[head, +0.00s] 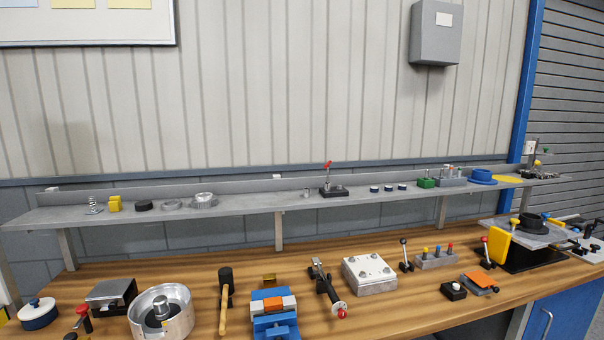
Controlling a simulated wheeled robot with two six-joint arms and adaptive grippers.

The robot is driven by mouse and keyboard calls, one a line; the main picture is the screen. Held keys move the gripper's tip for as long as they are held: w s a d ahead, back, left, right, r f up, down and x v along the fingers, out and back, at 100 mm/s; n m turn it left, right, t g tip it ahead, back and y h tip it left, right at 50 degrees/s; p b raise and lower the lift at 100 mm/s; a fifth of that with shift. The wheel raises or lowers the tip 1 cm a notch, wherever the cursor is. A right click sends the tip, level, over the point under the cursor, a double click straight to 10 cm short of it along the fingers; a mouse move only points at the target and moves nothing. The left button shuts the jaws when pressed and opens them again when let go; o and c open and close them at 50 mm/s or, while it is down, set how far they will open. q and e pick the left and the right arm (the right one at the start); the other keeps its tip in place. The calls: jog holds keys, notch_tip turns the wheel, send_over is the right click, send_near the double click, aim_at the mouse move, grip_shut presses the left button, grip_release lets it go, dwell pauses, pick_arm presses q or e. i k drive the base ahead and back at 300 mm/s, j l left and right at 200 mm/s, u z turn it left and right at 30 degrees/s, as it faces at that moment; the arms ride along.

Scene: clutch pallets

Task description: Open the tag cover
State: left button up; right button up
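No part is clearly marked as the tag cover. A small dark unit with an orange plate (478,281) lies at the right front of the wooden bench; the plate looks flat or slightly tilted, and I cannot tell whether it is a hinged cover. A dark box with a grey top (112,291) stands at the left of the bench; its top looks lidded, but its hinge is not clear. Neither of my grippers shows in the head view.
On the wooden bench (390,312) stand a metal pot (161,312), a mallet (224,300), a blue vise (274,315), a toggle clamp (326,287), a bolted plate block (369,273) and a black button box (453,290). A grey shelf (250,203) with small parts runs behind.

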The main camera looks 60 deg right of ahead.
aim_at(481, 278)
jog(key=z, duration=1.95)
jog(key=i+l, duration=0.3)
jog(key=l, duration=0.15)
jog(key=i+l, duration=0.3)
jog(key=l, duration=0.2)
jog(key=i+l+z, duration=0.1)
jog(key=i+l, duration=0.2)
jog(key=l, duration=0.15)
